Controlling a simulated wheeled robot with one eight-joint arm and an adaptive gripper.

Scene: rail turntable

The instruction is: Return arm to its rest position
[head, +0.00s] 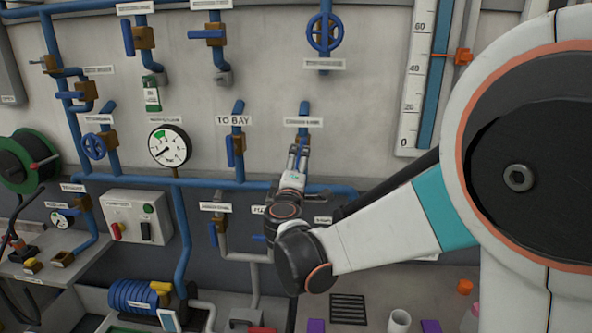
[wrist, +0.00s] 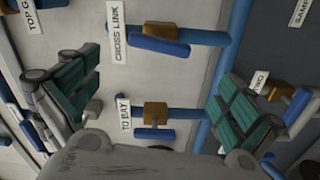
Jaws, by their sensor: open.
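My gripper (head: 298,152) is in front of the wall panel, just below the CROSS LINK label (head: 303,122) in the head view. In the wrist view its two green-padded fingers (wrist: 158,100) are spread wide with nothing between them. The CROSS LINK valve (wrist: 160,40), with a blue handle and brown body, shows beyond the fingers, its handle lying along its pipe. My gripper partly hides the CROSS LINK valve there.
Blue pipes (head: 215,185) run across the panel behind my arm. A pressure gauge (head: 170,146), a switch box (head: 138,217) and a green hose reel (head: 28,160) are to the left.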

